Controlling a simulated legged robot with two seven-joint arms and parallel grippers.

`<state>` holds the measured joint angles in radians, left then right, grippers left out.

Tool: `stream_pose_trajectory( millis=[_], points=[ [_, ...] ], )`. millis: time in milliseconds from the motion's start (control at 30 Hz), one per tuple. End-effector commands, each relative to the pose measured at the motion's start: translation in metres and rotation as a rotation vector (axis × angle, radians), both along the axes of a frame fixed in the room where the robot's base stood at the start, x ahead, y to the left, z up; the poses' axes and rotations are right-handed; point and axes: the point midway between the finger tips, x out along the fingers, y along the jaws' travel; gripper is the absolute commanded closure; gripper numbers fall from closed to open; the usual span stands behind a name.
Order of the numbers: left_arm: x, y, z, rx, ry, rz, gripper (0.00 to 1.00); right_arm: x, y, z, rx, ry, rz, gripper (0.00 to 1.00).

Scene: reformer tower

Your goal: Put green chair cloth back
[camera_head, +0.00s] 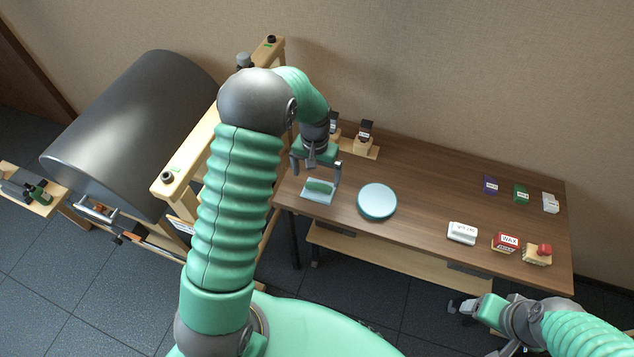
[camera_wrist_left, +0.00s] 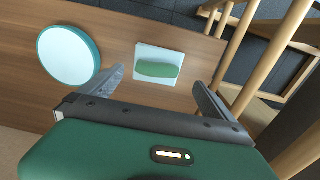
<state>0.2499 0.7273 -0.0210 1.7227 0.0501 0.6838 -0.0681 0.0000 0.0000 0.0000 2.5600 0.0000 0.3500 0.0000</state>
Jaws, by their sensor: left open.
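A small green cloth roll or pad (camera_head: 320,187) lies on a pale square plate (camera_head: 318,198) at the left end of the brown table. I take it to be the green chair cloth. In the left wrist view the green cloth (camera_wrist_left: 158,69) sits in the middle of the white square (camera_wrist_left: 172,56). My left gripper (camera_head: 316,172) is open and empty above it, and its fingers (camera_wrist_left: 158,80) frame the cloth from both sides, apart from it. My right gripper (camera_head: 462,306) is low at the bottom right, in front of the table; its jaws are unclear.
A round pale-blue disc (camera_head: 377,201) lies right of the plate. Small stands (camera_head: 364,138) are at the back. Purple, green and white packets (camera_head: 521,194), a white block (camera_head: 462,233), and a red WAX box (camera_head: 505,243) are right. A grey barrel (camera_head: 130,130) with a wooden frame stands left.

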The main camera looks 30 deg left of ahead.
Motion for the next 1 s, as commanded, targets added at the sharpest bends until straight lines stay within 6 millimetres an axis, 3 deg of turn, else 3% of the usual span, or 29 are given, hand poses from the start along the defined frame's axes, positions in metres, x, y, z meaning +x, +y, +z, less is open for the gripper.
stream_pose_trajectory(
  millis=[100, 267, 367, 467, 600, 700, 800, 1000],
  points=[
    [0.001, 0.0, 0.03, 0.001, -0.004, -0.001, 0.0, 0.0, 0.0, 0.004, 0.0, 0.0, 0.0, 0.26],
    [0.0, 0.0, 0.051, 0.0, -0.002, -0.001, 0.0, 0.0, 0.0, 0.005, 0.0, 0.0, 0.0, 0.26],
    [-0.01, -0.013, 0.062, 0.005, -0.018, -0.022, 0.0, 0.0, 0.0, 0.005, 0.0, 0.0, 0.0, 0.26],
    [-0.041, -0.047, 0.078, 0.02, -0.069, -0.078, 0.0, 0.0, 0.0, 0.005, 0.0, 0.0, 0.0, 0.26],
    [-0.103, -0.093, 0.092, 0.038, -0.16, -0.169, 0.0, 0.0, 0.0, 0.005, 0.0, 0.0, 0.0, 0.26],
    [-0.138, -0.111, 0.093, 0.042, -0.204, -0.216, 0.0, 0.0, 0.0, 0.005, 0.0, 0.0, 0.0, 0.26],
    [-0.153, -0.117, 0.091, 0.044, -0.221, -0.234, 0.0, 0.0, 0.0, 0.005, 0.0, 0.0, 0.0, 0.26],
    [-0.154, -0.117, 0.091, 0.043, -0.221, -0.234, 0.0, 0.0, 0.0, 0.005, 0.0, 0.0, 0.0, 0.26]
  ],
)
